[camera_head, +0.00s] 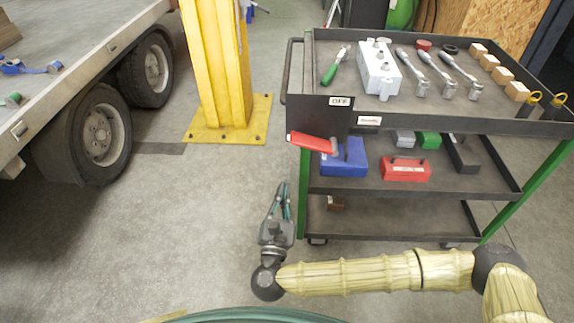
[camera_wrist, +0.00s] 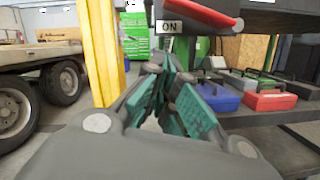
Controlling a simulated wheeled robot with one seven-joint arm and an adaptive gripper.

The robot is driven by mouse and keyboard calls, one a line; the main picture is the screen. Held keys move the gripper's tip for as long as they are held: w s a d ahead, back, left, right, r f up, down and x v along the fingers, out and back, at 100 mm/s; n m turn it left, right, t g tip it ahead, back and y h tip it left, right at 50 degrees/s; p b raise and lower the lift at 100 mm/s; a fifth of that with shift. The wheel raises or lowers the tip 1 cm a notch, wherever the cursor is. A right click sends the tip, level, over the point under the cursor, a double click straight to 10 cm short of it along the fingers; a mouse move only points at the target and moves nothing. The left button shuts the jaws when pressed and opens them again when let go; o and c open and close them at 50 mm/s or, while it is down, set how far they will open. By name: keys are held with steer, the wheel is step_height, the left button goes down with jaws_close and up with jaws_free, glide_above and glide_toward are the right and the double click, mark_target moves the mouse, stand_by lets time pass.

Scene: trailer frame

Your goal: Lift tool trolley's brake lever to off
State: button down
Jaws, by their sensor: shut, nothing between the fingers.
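The red brake lever (camera_head: 312,142) sticks out from the dark plate at the left front corner of the tool trolley (camera_head: 428,121). An OFF label (camera_head: 340,101) is above it. In the wrist view the red lever (camera_wrist: 204,14) crosses the top edge, with an ON label (camera_wrist: 171,27) beside and below it. My gripper (camera_head: 281,190) is shut and empty, with teal-lined fingers pointing away from me. It is below and slightly left of the lever, apart from it. In the wrist view its fingertips (camera_wrist: 168,66) are below the ON label.
The trolley holds tools and boxes on its shelves, with a blue box (camera_head: 346,158) close behind the lever and a red box (camera_head: 405,169) further right. A yellow post (camera_head: 217,70) and a trailer with wheels (camera_head: 103,131) stand left. The floor between is clear.

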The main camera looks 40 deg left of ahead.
mark_target(314, 141)
steer(key=w+a+r, duration=0.3)
steer(key=w+r, duration=0.3)
steer(key=w, duration=0.3)
stand_by(0.4)
steer(key=shift+s+a, duration=0.1)
steer(key=shift+a, duration=0.05)
